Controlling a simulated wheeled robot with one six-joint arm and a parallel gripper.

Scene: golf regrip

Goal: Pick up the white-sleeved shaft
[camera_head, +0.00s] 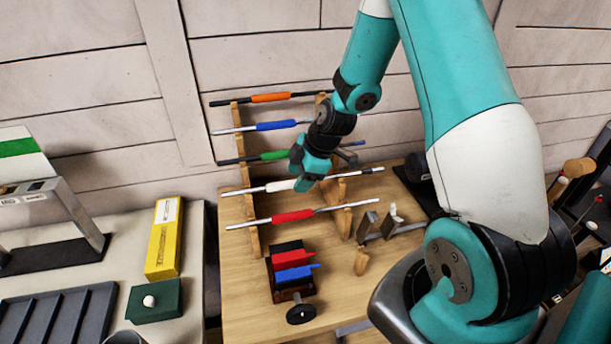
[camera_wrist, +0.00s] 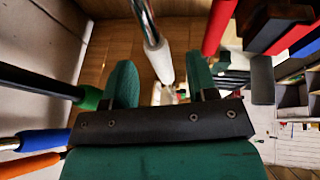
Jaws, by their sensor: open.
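The white-sleeved shaft (camera_head: 281,186) lies across a wooden rack (camera_head: 238,138), fourth from the top, between the green-sleeved and red-sleeved shafts. My gripper (camera_head: 306,182) is at this shaft, over the right part of its sleeve, and hides some of it. In the wrist view my gripper (camera_wrist: 160,72) is open, with one teal finger on each side of the white sleeve (camera_wrist: 161,62). Gaps show between the sleeve and both fingers, and I see no contact. The sleeve's lower end is hidden near the gripper's dark base.
Orange (camera_head: 271,97), blue (camera_head: 277,125) and green (camera_head: 274,155) sleeved shafts rest above on the rack; the red-sleeved shaft (camera_head: 293,216) rests below. A holder with red and blue pieces (camera_head: 292,262) stands in front. A yellow box (camera_head: 163,238) stands on the left table.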

